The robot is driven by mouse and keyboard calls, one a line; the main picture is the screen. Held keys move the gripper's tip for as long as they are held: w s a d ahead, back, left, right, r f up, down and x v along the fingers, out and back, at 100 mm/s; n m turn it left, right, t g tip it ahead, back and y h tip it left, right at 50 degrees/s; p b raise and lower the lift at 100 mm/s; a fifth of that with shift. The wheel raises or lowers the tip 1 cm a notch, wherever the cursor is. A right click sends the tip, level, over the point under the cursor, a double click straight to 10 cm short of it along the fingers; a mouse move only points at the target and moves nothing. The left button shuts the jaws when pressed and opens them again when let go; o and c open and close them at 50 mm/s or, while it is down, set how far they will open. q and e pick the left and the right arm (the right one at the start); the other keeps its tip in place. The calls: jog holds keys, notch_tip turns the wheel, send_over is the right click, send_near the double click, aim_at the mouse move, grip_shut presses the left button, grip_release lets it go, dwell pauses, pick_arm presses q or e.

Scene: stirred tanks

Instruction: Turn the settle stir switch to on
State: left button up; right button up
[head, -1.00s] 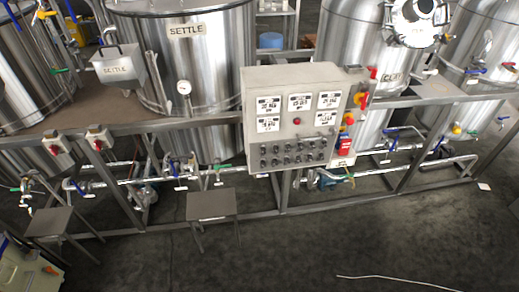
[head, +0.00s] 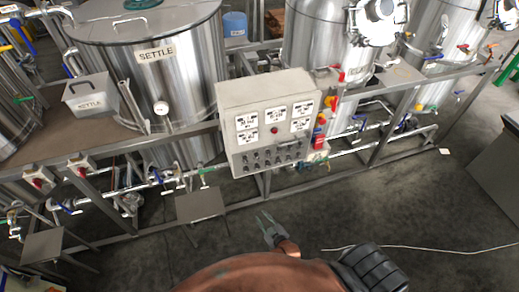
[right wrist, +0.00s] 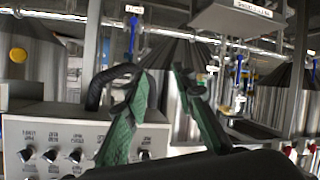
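The grey control panel (head: 268,120) stands in the middle of the head view, with several meters on its upper face and two rows of small dark knobs (head: 270,157) below. Its labels are too small to read, so I cannot tell which knob is the settle stir switch or how it is set. The panel's knobs (right wrist: 75,155) also show at the lower left of the right wrist view. My right gripper (head: 266,217) is in front of and below the panel, apart from it. Its green fingers (right wrist: 160,85) are spread and empty. My left gripper is not in view.
The steel SETTLE tank (head: 180,85) stands behind the panel at left. Red and yellow switches (head: 322,120) line the panel's right side. Pipes and a frame rail (head: 385,85) run beside it. A small grey stool (head: 201,205) stands at lower left. The floor in front is mostly clear.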

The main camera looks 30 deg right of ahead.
aim_at(258, 158)
jog(key=w+d+r+t+h+p, duration=0.1)
jog(key=w+d+r+t+p, duration=0.15)
jog(key=r, duration=0.65)
jog(key=w+d+r+t+h+p, duration=0.1)
jog(key=w+r, duration=0.2)
jog(key=r, duration=0.6)
jog(key=w+d+r+t+h+p, duration=0.1)
jog(key=w+r+p, duration=0.1)
jog(key=r, duration=0.7)
jog(key=x, duration=0.7)
jog(key=shift+s+d+p, duration=0.1)
jog(key=shift+d+p, duration=0.05)
jog(key=shift+p, duration=0.25)
jog(key=shift+w+d, duration=0.15)
jog(key=shift+w, duration=0.3)
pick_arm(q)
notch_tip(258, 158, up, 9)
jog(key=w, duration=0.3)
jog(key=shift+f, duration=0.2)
pick_arm(e)
jog(key=shift+w, duration=0.1)
jog(key=shift+c, duration=0.5)
grip_shut()
